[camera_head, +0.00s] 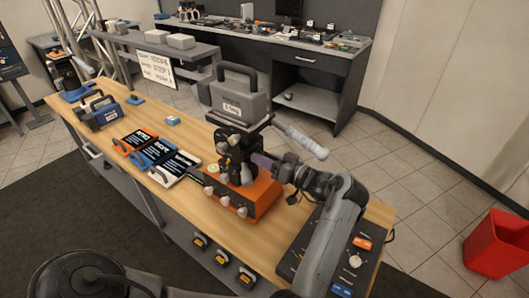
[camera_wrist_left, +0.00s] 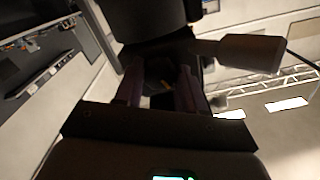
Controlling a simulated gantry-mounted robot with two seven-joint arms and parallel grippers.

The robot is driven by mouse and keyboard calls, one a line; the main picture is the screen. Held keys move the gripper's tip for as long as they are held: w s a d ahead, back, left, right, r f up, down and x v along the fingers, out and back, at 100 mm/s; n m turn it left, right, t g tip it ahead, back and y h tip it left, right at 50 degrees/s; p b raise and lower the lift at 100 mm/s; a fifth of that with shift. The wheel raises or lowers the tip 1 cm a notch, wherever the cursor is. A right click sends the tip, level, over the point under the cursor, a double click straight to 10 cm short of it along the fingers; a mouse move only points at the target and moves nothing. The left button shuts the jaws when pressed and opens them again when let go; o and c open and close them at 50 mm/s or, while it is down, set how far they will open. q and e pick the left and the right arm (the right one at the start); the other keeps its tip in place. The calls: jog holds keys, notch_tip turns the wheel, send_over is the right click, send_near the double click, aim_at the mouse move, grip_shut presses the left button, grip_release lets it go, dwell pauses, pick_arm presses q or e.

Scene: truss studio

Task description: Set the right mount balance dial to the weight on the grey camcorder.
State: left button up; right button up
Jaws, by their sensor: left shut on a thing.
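The grey camcorder (camera_head: 240,95) sits on top of a mount, with a dark carry handle and a white weight label (camera_head: 232,108) too small to read surely. The mount has a black head (camera_head: 232,145) on an orange base (camera_head: 258,196) with several grey knobs on its front. My left gripper (camera_head: 262,164) reaches the right side of the black head and is shut on a dark part there. That part is mostly hidden by the fingers, so I cannot tell whether it is the balance dial. In the left wrist view the purplish fingers (camera_wrist_left: 158,90) flank something dark. My right gripper is not in view.
A grey pan handle (camera_head: 304,141) sticks out just above my left gripper. A dark control panel (camera_head: 296,252) is at the right end. A red bin (camera_head: 497,245) stands on the floor.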

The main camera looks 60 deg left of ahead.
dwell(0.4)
pick_arm(q)
jog(key=o, duration=0.8)
